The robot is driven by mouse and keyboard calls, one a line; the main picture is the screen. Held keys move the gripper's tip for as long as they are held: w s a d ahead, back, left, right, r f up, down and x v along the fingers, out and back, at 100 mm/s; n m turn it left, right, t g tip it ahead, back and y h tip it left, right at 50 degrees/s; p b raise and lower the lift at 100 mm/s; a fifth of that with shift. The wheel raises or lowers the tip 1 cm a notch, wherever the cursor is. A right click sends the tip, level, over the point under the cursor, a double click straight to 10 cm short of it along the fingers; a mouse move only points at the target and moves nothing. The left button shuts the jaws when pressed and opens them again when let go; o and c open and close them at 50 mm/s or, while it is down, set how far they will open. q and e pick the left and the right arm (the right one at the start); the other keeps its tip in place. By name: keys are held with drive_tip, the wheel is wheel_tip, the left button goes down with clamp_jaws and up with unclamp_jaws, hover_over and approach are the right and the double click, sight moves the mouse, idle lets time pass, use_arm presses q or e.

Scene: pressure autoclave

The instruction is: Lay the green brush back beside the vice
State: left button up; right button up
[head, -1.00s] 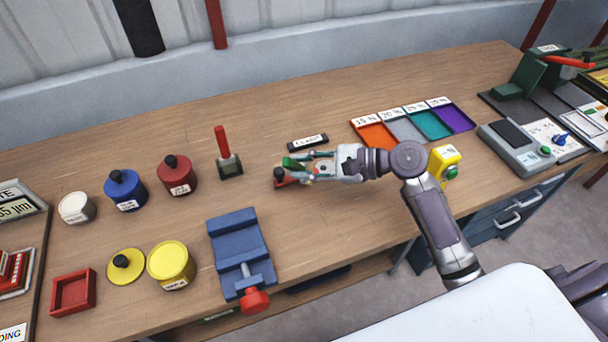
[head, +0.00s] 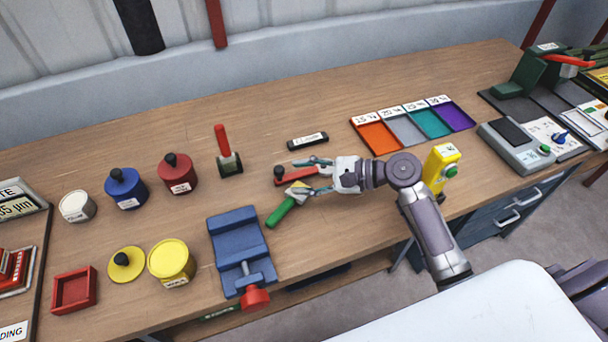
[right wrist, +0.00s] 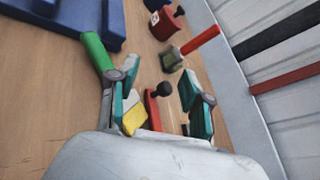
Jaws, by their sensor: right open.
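The green brush (head: 281,212) lies slanted on the bench to the right of the blue vice (head: 237,246), with a gap between them. Its green handle points toward the vice; its pale yellow head is partly covered by my right gripper's near finger. My right gripper (head: 308,176) is open, low over the bench, with its fingers spread. In the right wrist view, the brush handle (right wrist: 96,52) sticks out past the left finger, and the vice (right wrist: 85,20) is at the top left. I cannot tell whether that finger touches the brush. My left gripper is not in view.
A red piece with a black knob (head: 279,170) lies between my right gripper's fingers. A black labelled bar (head: 307,141) and a red-handled stand (head: 229,163) are behind. Coloured trays (head: 376,137) stand to the right. Jars, including a yellow one (head: 171,262), stand left of the vice.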

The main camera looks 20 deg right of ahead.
drive_tip(key=shift+r, duration=0.1)
drive_tip(key=b+v, duration=0.2)
drive_tip(key=v, duration=1)
drive_tip(key=shift+s, duration=0.1)
